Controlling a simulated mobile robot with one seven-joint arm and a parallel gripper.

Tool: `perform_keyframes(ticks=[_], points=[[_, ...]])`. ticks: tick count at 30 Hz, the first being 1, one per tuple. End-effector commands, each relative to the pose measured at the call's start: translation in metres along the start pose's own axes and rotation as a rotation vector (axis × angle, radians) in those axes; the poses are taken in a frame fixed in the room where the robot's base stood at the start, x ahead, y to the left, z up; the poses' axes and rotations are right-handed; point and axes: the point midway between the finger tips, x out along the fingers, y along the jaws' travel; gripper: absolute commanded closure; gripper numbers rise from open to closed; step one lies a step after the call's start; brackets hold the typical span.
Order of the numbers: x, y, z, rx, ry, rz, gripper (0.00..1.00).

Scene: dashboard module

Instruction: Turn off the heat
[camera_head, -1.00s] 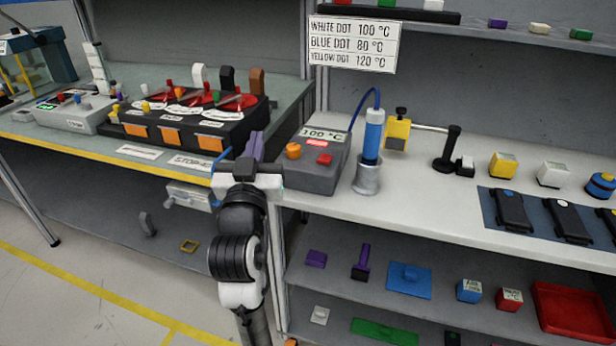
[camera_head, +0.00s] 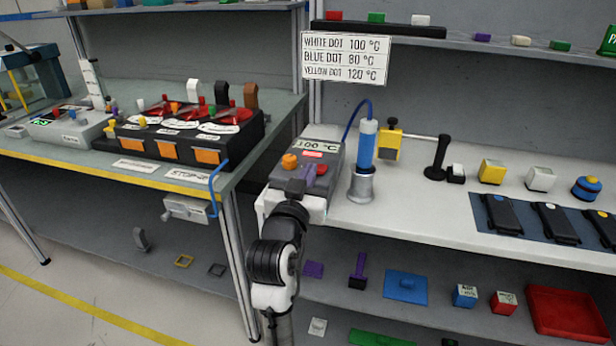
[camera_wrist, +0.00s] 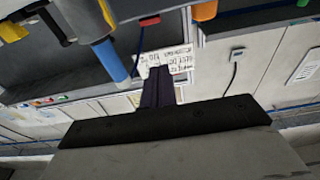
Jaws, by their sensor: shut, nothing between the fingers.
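A grey heat station (camera_head: 300,172) stands on the white bench with a display reading 100 °C. It has an orange knob (camera_head: 289,161) on its left and a red button (camera_head: 321,169) on its right. A blue-handled tool (camera_head: 367,140) stands upright in a metal holder (camera_head: 361,187) beside it, with a blue cable. My gripper (camera_head: 301,180) is shut and empty over the station's front, its purple fingers close to the red button; contact cannot be told. In the wrist view, the shut fingers (camera_wrist: 158,85) point toward the sign, with the red button (camera_wrist: 150,20) and orange knob (camera_wrist: 204,10) at the top edge.
A temperature sign (camera_head: 345,58) hangs above. A yellow block on a stand (camera_head: 389,145) is right of the tool. A black panel with red dials (camera_head: 190,135) is on the left bench. A blue crank handle (camera_head: 217,188) sticks out between the benches.

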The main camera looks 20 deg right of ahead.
Motion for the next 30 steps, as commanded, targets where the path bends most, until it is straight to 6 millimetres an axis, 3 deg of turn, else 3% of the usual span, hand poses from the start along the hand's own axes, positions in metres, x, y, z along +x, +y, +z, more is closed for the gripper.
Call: perform_keyframes(ticks=[10,12,18,30], points=[[0.075,0.0,-0.003,0.001,0.0,0.0,1.0],[0.067,0.0,0.014,-0.002,-0.004,-0.001,1.0],[0.059,0.0,0.032,0.0,-0.001,-0.001,1.0],[0.057,-0.001,0.038,0.001,0.0,-0.002,1.0]])
